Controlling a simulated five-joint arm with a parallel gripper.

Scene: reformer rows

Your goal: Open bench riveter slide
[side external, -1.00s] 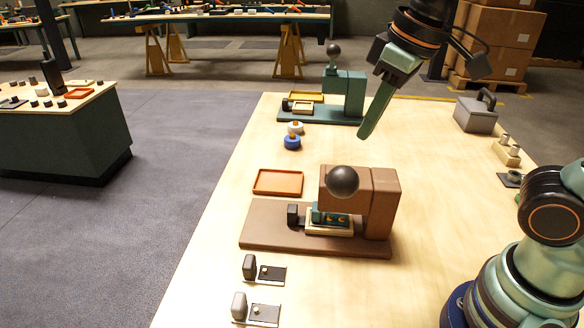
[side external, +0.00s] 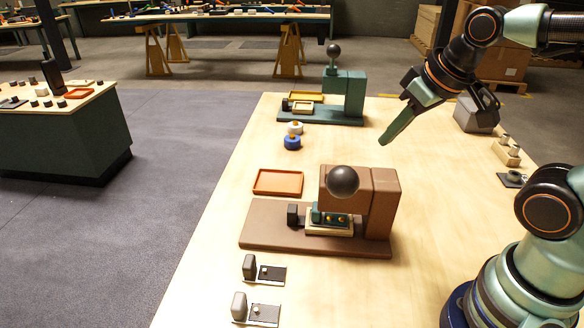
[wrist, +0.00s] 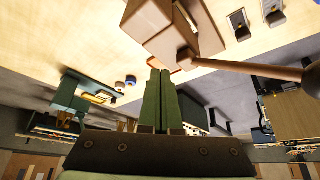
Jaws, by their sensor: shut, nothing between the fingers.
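A brown bench riveter (side external: 375,195) stands on the near part of the table, with a dark ball knob (side external: 342,181) on its head. Its slide, a cream tray (side external: 330,229) with a black handle block (side external: 292,214) on the left, sits under the head and holds a small teal piece with orange dots. A teal riveter (side external: 345,92) with its own cream slide (side external: 302,107) stands at the back. My gripper (side external: 384,142) is shut and empty, in the air behind and right of the brown riveter. Its green fingers lie together in the wrist view (wrist: 160,75).
An orange tray (side external: 278,182) lies behind the brown base. White and blue knobs (side external: 292,141) stand between the riveters. Two latch plates (side external: 264,273) lie at the front. A grey box (side external: 476,116) and pegged block (side external: 507,154) are at the right. The table's middle is bare.

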